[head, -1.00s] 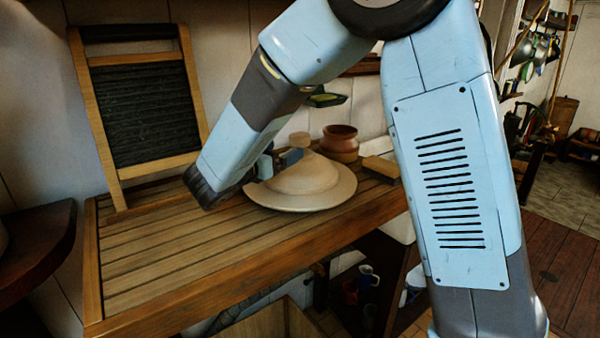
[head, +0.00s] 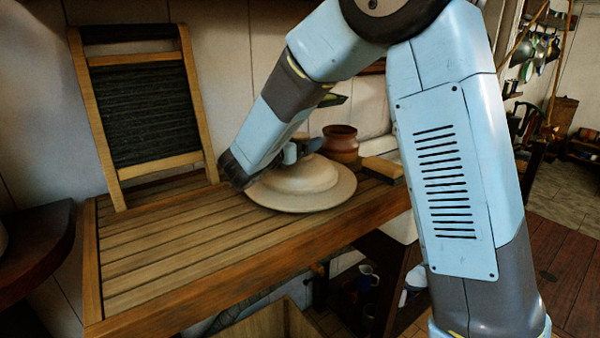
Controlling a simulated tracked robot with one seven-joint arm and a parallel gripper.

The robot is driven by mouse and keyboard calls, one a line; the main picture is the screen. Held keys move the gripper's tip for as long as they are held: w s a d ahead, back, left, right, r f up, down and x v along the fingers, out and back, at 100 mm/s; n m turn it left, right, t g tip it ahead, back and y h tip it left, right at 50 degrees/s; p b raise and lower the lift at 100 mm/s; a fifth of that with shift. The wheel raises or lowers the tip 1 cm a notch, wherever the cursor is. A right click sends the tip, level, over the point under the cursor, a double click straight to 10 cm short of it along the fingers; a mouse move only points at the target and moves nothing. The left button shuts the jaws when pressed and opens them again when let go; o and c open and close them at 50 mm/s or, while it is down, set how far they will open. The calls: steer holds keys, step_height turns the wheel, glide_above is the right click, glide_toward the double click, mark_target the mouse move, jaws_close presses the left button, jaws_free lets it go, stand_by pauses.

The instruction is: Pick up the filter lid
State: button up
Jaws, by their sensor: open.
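The filter lid (head: 315,191) is a wide, pale clay dome with a broad flat rim. It lies on the slatted wooden counter (head: 185,255). Its knob on top is mostly hidden behind my gripper. My gripper (head: 305,148) is open at the top of the lid, with its fingers around or beside the knob; I cannot tell which, nor whether they touch it. My arm's blue and dark end covers the lid's left upper side.
A brown clay pot (head: 341,142) stands just behind the lid. A wooden block or brush (head: 382,168) lies to its right. A washboard (head: 145,110) leans on the wall at the left. The counter's left and front are clear.

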jaws_close()
stand_by(0.8)
